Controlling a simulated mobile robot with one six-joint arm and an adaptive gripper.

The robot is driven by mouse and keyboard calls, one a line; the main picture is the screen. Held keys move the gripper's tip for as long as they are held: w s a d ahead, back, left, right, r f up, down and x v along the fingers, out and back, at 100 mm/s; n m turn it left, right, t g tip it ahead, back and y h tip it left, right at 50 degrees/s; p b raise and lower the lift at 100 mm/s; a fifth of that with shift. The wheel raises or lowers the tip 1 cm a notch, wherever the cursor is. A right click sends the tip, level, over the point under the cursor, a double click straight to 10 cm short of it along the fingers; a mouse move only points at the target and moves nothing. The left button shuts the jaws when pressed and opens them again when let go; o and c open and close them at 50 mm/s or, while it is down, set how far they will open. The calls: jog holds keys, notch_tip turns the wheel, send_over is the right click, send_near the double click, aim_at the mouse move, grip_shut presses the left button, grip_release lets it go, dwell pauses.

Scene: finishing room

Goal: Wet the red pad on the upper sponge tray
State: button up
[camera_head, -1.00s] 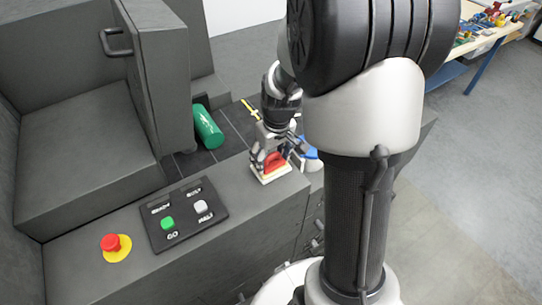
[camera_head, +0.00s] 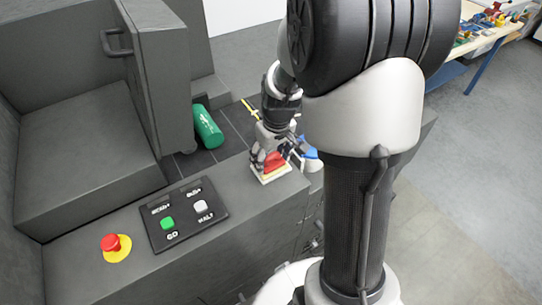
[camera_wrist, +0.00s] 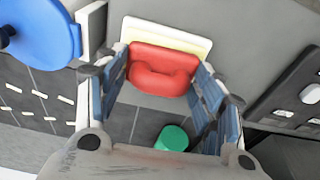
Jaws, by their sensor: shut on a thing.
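The red pad (camera_head: 273,161) has a raised grip and is between the fingers of my gripper (camera_head: 277,156). In the wrist view, my gripper (camera_wrist: 161,75) is shut on the red pad (camera_wrist: 160,66), with a finger on each side. A pale yellow sponge in a white tray (camera_wrist: 168,25) shows behind and under the pad. In the head view, the sponge tray (camera_head: 272,179) sits on the grey ledge. The pad is at or just over the sponge; I cannot tell whether they touch. The fingers partly hide the pad in the head view.
A green cylinder (camera_head: 208,127) lies behind the ledge. A blue round thing (camera_wrist: 42,28) is close beside my gripper. A black button panel (camera_head: 186,213) and a red emergency button (camera_head: 112,244) are to the left. The grey door (camera_head: 155,75) stands open.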

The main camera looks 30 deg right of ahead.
aim_at(271, 154)
jog(key=shift+r+p, duration=2.5)
jog(key=shift+r, duration=1)
